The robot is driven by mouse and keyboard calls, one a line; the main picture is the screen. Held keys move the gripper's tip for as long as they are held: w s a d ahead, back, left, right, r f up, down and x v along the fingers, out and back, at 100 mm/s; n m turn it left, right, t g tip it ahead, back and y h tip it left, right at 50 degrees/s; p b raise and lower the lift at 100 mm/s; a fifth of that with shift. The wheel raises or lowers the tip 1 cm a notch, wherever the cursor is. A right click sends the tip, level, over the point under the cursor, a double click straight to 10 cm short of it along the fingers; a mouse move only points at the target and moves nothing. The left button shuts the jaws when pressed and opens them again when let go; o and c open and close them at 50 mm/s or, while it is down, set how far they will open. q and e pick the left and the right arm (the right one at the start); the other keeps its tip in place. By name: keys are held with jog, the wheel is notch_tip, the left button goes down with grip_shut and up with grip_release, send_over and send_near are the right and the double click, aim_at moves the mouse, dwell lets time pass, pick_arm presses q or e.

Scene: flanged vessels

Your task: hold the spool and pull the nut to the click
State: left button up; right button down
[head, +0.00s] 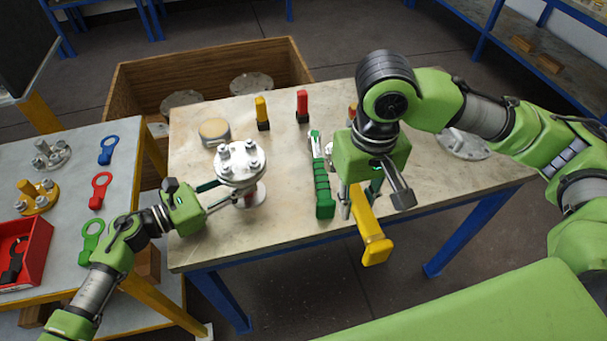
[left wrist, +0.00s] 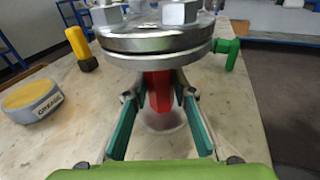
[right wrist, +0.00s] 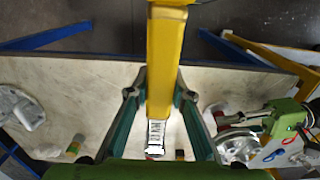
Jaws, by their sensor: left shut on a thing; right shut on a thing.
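The spool (head: 240,165) stands upright on the middle table, with a grey bolted flange on top. In the left wrist view its red neck (left wrist: 160,90) shows below the flange (left wrist: 155,38). My left gripper (head: 230,196) is shut on this neck, under the flange. My right gripper (head: 361,197) is shut on a yellow-handled wrench (head: 371,240), to the right of the spool and apart from it. The yellow handle (right wrist: 163,60) points past the front table edge in the right wrist view. The wrench's far end is hidden behind my gripper in the head view.
A green-handled tool (head: 323,190) lies between the spool and my right gripper. A grease tin (head: 214,131), a yellow marker (head: 262,113) and a red marker (head: 302,106) stand behind. The left table holds coloured ring tools and a red bin (head: 36,248).

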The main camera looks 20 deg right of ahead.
dwell(0.6)
jog(key=w+a+r+n, duration=0.6)
jog(key=a+r+n, duration=0.1)
jog(key=r+n, duration=0.2)
jog(key=shift+w+a+f, duration=0.1)
jog(key=shift+w+f, duration=0.05)
jog(key=shift+f, duration=1.95)
jog(key=shift+f, duration=0.25)
jog(key=shift+f, duration=0.95)
